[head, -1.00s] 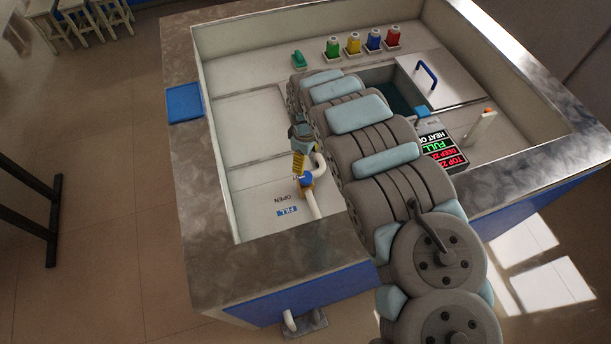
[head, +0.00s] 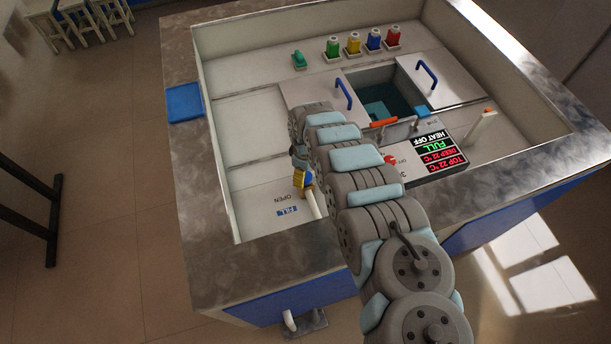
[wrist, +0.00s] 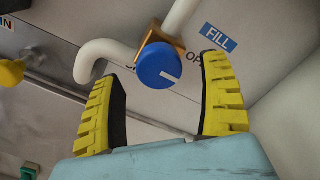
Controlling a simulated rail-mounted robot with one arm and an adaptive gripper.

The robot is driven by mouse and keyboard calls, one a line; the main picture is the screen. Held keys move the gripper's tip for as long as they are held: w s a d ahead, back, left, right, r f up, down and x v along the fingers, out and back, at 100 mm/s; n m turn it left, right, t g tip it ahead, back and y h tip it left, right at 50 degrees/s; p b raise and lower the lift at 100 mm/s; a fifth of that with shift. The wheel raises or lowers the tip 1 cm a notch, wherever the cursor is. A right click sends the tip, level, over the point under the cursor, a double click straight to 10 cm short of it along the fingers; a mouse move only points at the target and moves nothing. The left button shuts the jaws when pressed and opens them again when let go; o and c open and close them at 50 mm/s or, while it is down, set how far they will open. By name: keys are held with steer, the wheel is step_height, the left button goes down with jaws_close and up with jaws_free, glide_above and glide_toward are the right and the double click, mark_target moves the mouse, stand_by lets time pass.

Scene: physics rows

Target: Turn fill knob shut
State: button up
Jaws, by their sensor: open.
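The blue round fill knob (wrist: 159,65) with a white mark sits on a brass valve body (wrist: 160,42) in the wrist view. White pipes (wrist: 100,52) run from the valve. My gripper (wrist: 165,85) is open, its yellow ridged fingers on either side of the knob's position in the picture, with the knob between and slightly beyond the tips. The FILL label (head: 287,211) and OPEN lettering are beside the pipe.
A water-filled well (head: 385,95) lies open behind the arm, with a blue-handled lid (head: 427,75) to its right. A display (head: 440,150) reads FULL and HEAT OFF. Several coloured bottles (head: 353,44) stand at the back. Raised walls surround the recessed deck.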

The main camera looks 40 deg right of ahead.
steer(key=shift+f, duration=1.2)
steer(key=c, duration=1.2)
steer(key=shift+c, duration=0.2)
